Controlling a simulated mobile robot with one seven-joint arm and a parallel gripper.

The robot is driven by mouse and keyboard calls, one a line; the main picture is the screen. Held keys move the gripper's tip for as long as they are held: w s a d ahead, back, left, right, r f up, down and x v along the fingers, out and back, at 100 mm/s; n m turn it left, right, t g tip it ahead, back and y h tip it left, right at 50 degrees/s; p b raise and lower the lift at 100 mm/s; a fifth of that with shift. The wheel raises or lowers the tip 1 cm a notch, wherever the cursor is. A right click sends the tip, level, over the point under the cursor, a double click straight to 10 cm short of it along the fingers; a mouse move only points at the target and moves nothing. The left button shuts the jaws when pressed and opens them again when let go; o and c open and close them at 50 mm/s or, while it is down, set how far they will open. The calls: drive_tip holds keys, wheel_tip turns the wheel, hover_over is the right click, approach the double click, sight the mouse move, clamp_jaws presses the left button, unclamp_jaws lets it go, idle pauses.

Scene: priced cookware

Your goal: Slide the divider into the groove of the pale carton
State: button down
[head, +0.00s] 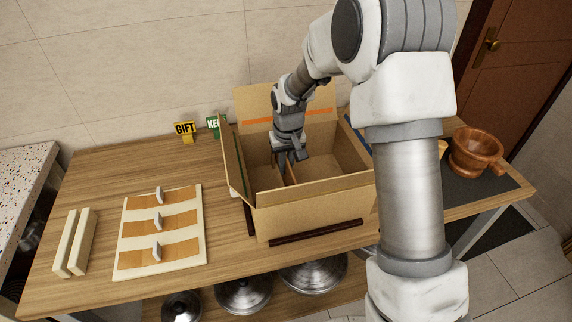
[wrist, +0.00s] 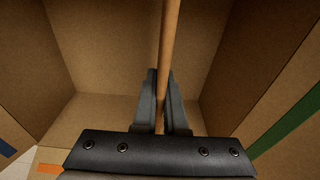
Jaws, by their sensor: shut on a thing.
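The open pale carton (head: 315,196) stands on the wooden table with its flaps spread. My gripper (head: 289,160) reaches down inside it. In the wrist view my gripper (wrist: 163,100) is shut on the divider (wrist: 169,45), a thin brown panel seen edge-on between the fingers. In the head view a narrow part of the divider (head: 290,174) shows below the fingers. The carton's inner walls (wrist: 100,45) stand apart from the divider on both sides. The groove cannot be made out, and the divider's lower edge is hidden, so I cannot tell whether it is in the groove.
Dark strips (head: 315,232) lie along the carton's front. A cream board (head: 191,266) with orange bands and upright white tabs lies left, beside two cream bars (head: 75,242). GIFT (head: 185,128) and KEEP (head: 213,124) signs stand behind. A wooden mortar (head: 477,150) stands right.

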drive_tip(key=shift+f+b, duration=1.1)
drive_tip(key=shift+f, duration=0.5)
drive_tip(key=shift+c, duration=1.3)
unclamp_jaws()
drive_tip(key=r, duration=0.5)
drive_tip(key=s+r+p, duration=0.1)
drive_tip(key=r, duration=0.5)
drive_tip(key=s+r+p, duration=0.1)
drive_tip(key=r, duration=0.4)
drive_tip(key=shift+d+r, duration=0.2)
drive_tip(key=shift+r, duration=0.5)
